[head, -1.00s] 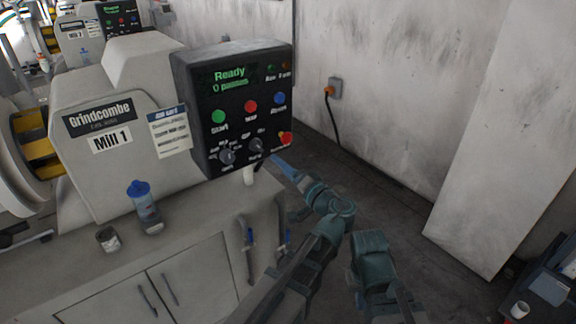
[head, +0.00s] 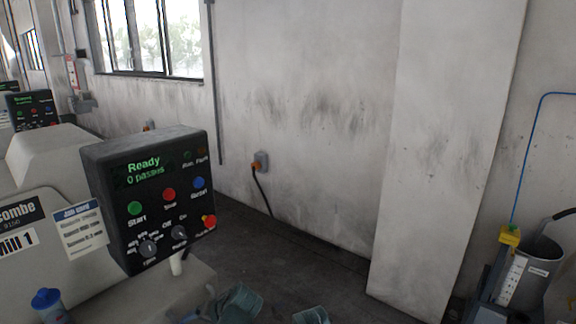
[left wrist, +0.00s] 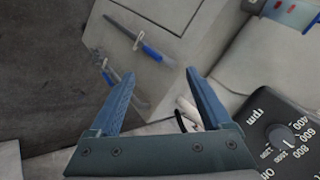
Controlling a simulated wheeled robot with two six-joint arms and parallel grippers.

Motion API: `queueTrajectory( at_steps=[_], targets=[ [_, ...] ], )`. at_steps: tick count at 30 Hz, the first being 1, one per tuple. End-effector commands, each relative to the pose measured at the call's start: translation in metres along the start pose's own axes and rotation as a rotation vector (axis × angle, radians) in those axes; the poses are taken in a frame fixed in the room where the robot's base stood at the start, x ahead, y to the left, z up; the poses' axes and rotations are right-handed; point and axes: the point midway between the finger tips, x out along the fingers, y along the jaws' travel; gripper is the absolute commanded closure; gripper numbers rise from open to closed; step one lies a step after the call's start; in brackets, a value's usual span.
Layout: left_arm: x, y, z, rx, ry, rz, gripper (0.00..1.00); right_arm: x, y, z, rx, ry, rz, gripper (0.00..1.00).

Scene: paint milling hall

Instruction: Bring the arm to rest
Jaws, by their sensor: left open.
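My left gripper (left wrist: 158,75) is open in the left wrist view, with its two blue-grey fingers apart and nothing between them. The mill's black control panel (head: 150,190) shows "Ready, 0 passes" in the head view. Its rpm knob (left wrist: 282,135) is to the right of the fingers in the left wrist view. My right gripper is not in view.
Dark floor (head: 290,255) is clear.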

Motion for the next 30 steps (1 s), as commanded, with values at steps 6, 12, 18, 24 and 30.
queueTrajectory(
  at_steps=[6, 12, 18, 24, 30],
  targets=[
    [0.004, 0.041, 0.044, 0.002, -0.160, 0.309, 0.18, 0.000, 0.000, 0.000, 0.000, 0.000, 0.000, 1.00],
    [-0.007, 0.067, 0.064, 0.005, -0.227, 0.512, 0.18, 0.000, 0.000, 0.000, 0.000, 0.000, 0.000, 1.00],
    [-0.024, 0.087, 0.076, 0.008, -0.266, 0.695, 0.18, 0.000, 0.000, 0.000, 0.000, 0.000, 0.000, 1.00],
    [-0.064, 0.106, 0.082, 0.132, -0.262, 0.673, 0.18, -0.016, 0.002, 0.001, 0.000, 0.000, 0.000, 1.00],
    [-0.101, 0.123, 0.093, 0.250, -0.259, 0.654, 0.18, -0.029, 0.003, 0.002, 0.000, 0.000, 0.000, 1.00]
  ],
)
